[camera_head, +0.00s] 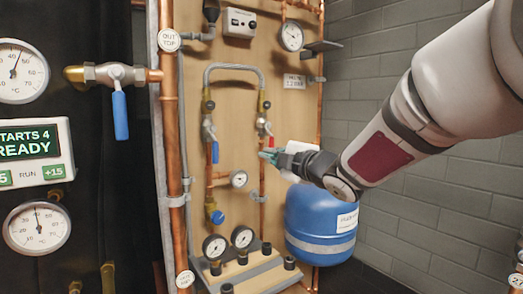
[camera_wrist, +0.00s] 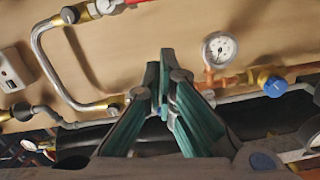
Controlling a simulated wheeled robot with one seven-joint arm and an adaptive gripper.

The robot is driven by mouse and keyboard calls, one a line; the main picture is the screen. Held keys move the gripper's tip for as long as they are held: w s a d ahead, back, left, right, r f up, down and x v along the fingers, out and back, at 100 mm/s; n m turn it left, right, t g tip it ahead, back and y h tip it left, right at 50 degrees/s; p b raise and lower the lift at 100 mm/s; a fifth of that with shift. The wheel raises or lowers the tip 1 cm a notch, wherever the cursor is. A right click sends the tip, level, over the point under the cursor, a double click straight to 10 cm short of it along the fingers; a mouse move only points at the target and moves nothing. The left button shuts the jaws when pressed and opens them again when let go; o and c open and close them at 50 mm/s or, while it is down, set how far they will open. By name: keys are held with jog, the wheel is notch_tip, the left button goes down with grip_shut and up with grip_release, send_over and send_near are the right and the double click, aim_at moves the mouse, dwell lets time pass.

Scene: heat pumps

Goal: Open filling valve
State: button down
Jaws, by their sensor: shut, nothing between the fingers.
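A silver hose loop (camera_head: 234,67) runs between two upright copper pipes on the wooden board, with a valve on each side. The left valve has a blue lever (camera_head: 215,152) hanging down. The right valve has a red lever (camera_head: 268,129). No label shows which one is the filling valve. My gripper (camera_head: 266,155) is just below the red lever in the head view; I cannot tell whether it touches anything. In the wrist view my gripper (camera_wrist: 165,78) has its green fingers shut and empty. The red lever (camera_wrist: 128,3) is cut by the top edge there, beside the hose loop (camera_wrist: 58,70).
A small gauge (camera_head: 238,179) and a blue knob (camera_head: 217,217) sit below the valves. A blue tank (camera_head: 320,225) stands under my arm. Two gauges sit on a grey bracket (camera_head: 245,270) at the bottom. Another blue lever (camera_head: 120,115) hangs at the left.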

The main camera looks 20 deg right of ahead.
jog(key=v, duration=0.4)
jog(key=shift+p, duration=0.35)
jog(key=shift+f, duration=0.1)
